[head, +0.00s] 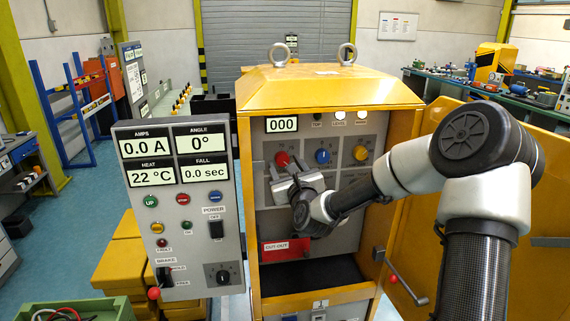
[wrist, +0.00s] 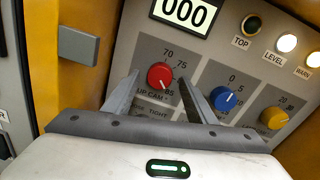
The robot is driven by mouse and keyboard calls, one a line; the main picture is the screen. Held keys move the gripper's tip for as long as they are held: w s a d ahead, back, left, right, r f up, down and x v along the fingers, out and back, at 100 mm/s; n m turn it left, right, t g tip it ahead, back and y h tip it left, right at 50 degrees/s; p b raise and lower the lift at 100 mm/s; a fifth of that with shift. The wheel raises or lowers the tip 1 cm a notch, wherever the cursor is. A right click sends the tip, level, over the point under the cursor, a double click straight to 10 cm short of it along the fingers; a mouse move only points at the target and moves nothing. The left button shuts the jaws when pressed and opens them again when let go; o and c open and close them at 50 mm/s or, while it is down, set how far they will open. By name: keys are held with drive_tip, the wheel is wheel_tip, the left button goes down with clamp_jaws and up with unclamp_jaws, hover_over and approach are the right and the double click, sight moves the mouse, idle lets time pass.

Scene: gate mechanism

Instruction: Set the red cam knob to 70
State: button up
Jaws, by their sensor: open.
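The red cam knob (wrist: 160,75) is on the cabinet's grey panel, above the label "UP CAM", with the numbers 70, 75 and 85 around it. A small white mark shows near its lower right edge, by the 85; its exact reading is hard to tell. In the head view the red knob (head: 282,158) shows just above my fingers. My gripper (wrist: 159,82) is open, with one finger on each side of the red knob in the picture. I see no clear contact. In the head view my gripper (head: 285,172) is in front of the panel.
A blue knob (wrist: 223,98) sits close to the right finger, and a yellow knob (wrist: 273,118) farther right. A display (wrist: 186,12) above reads 000. The grey control box (head: 180,210) stands left of the open cabinet. A red cut-out plate (head: 286,250) is below.

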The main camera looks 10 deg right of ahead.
drive_tip(key=shift+w, duration=0.4)
drive_tip(key=shift+c, duration=0.4)
drive_tip(key=c, duration=1)
drive_tip(key=shift+o, duration=0.2)
